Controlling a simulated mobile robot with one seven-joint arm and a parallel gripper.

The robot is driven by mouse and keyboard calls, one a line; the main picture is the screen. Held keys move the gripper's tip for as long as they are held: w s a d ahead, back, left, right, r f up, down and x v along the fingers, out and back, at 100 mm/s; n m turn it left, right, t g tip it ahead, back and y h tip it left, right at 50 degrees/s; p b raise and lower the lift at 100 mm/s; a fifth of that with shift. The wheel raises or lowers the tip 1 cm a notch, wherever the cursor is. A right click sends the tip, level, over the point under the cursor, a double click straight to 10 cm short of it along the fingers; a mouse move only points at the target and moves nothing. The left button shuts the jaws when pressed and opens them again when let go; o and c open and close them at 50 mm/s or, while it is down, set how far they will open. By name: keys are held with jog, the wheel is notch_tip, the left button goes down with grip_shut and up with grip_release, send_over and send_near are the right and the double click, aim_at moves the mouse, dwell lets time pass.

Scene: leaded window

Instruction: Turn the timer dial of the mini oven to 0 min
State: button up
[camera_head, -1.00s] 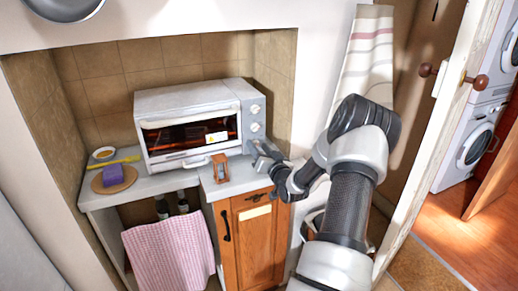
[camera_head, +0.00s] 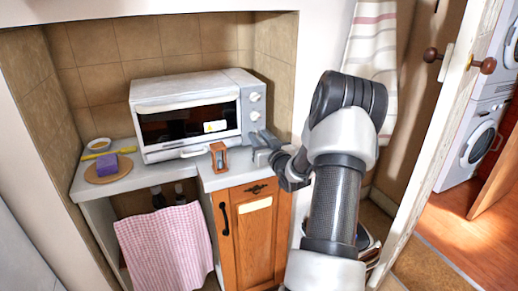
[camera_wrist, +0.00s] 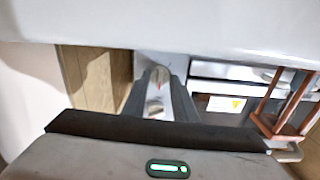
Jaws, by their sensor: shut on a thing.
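The white mini oven (camera_head: 185,92) stands on the counter with its door shut and a dark window. Two pale dials, the upper (camera_head: 254,97) and the middle (camera_head: 254,116), show on its right front panel. My gripper (camera_head: 262,141) is at the low end of that panel and hides what it holds there. In the wrist view my gripper (camera_wrist: 159,98) is shut on a pale dial (camera_wrist: 160,76) with a small red mark, between the two fingers. I take this low dial to be the timer dial; its scale is not readable.
A copper-framed hourglass (camera_head: 218,157) stands close to the left of my gripper; its frame also shows in the wrist view (camera_wrist: 270,103). A purple block (camera_head: 103,165) lies on a round board at the counter's left. A pink cloth (camera_head: 167,245) hangs below.

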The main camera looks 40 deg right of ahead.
jog(key=shift+n, duration=0.4)
jog(key=o, duration=1)
jog(key=v, duration=1.7)
jog(key=shift+s+p, duration=0.25)
jog(key=shift+p, duration=0.05)
jog(key=shift+w, duration=0.1)
